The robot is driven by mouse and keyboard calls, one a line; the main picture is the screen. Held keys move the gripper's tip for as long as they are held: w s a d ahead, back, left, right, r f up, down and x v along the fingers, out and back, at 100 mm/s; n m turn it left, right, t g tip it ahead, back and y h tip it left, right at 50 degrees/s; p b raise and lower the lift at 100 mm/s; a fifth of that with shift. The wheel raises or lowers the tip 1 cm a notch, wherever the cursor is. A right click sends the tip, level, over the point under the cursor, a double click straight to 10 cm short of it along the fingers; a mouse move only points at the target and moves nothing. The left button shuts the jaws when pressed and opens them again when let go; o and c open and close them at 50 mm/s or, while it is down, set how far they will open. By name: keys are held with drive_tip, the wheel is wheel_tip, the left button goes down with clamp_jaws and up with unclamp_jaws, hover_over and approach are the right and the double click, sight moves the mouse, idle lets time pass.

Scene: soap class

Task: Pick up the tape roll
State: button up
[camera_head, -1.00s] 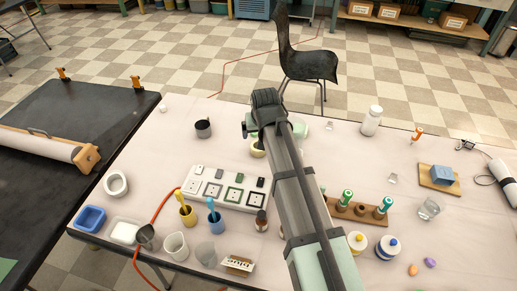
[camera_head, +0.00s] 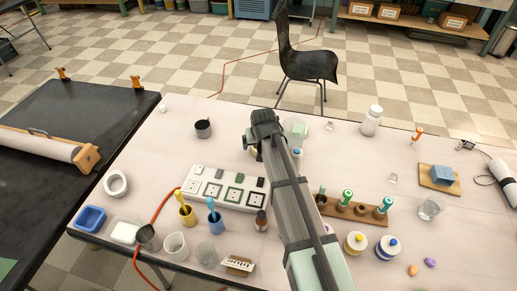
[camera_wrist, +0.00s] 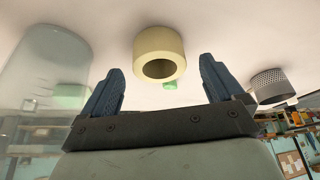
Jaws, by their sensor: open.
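The tape roll (camera_wrist: 160,54), a cream ring with a dark hole, shows in the wrist view ahead of my gripper (camera_wrist: 160,65). It appears centred between the two blue-grey fingers, which are apart and empty. A gap seems to lie between the roll and the fingertips, and I see no contact. In the head view, my gripper (camera_head: 264,121) is over the middle of the white table (camera_head: 340,150), and my arm mostly hides the roll there.
In the wrist view, a clear vessel (camera_wrist: 45,65) is at left and a perforated cup (camera_wrist: 270,85) at right. In the head view, a dark mug (camera_head: 203,129) stands left of my gripper. A white power strip (camera_head: 225,187) and wooden holder (camera_head: 350,207) are nearer.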

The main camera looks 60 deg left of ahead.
drive_tip(key=shift+x, duration=1.35)
drive_tip(key=c, duration=1.1)
drive_tip(key=shift+r, duration=0.15)
